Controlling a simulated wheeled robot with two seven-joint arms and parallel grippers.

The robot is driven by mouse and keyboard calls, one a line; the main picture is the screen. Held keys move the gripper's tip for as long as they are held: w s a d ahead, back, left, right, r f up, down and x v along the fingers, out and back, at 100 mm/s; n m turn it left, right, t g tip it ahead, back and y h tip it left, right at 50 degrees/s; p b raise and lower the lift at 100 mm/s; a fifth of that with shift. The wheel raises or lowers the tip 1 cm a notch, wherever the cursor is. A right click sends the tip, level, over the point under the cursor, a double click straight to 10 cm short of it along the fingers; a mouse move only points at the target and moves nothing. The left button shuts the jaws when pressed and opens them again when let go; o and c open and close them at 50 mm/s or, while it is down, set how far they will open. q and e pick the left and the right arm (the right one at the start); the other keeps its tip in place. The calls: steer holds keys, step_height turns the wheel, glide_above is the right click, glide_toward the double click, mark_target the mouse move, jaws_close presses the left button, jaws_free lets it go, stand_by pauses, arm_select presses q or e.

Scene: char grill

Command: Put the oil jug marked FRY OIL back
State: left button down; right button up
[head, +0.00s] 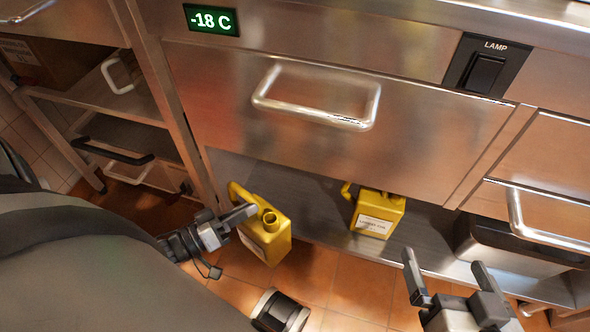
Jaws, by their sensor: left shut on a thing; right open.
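A yellow jug (271,243) with an open round neck is held by my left gripper (238,216), which is shut on it near its handle side. The jug is tilted, in front of the low shelf's edge and over the floor. Its pale label is seen at a slant and cannot be read. A second yellow jug (380,207) stands on the low steel shelf (315,196) to the right; its white label is too small to read surely. My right gripper (442,272) is open and empty at the lower right, in front of the shelf.
A steel drawer (210,82) with a bar handle (316,108) overhangs the shelf. A dark-topped steel container (510,250) sits at the shelf's right. Shelf room shows between and around the jugs. A side rack (90,85) stands at left.

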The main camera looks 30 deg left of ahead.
arm_select(q)
steer(key=w+a+f+b, duration=0.1)
steer(key=w+b, duration=0.3)
steer(key=w, duration=0.4)
steer(key=w+a+f+b, duration=0.2)
steer(key=w+b, duration=0.2)
steer(key=w, duration=0.5)
arm_select(e)
steer(key=r+t+y, duration=0.1)
steer(key=w+a+r+t+y, duration=0.1)
steer(key=r, duration=0.1)
steer(key=w+r+m+t+y, duration=0.1)
steer(key=shift+a+r+t, duration=0.2)
steer(key=shift+r+t, duration=0.1)
steer(key=shift+r, duration=0.1)
arm_select(q)
steer(key=shift+w+f, duration=0.1)
steer(key=shift+f, duration=0.1)
steer(key=c, duration=1.3)
jaws_free()
steer(key=shift+f, duration=0.15)
arm_select(e)
steer(key=shift+w+r, duration=0.1)
steer(key=shift+r, duration=0.05)
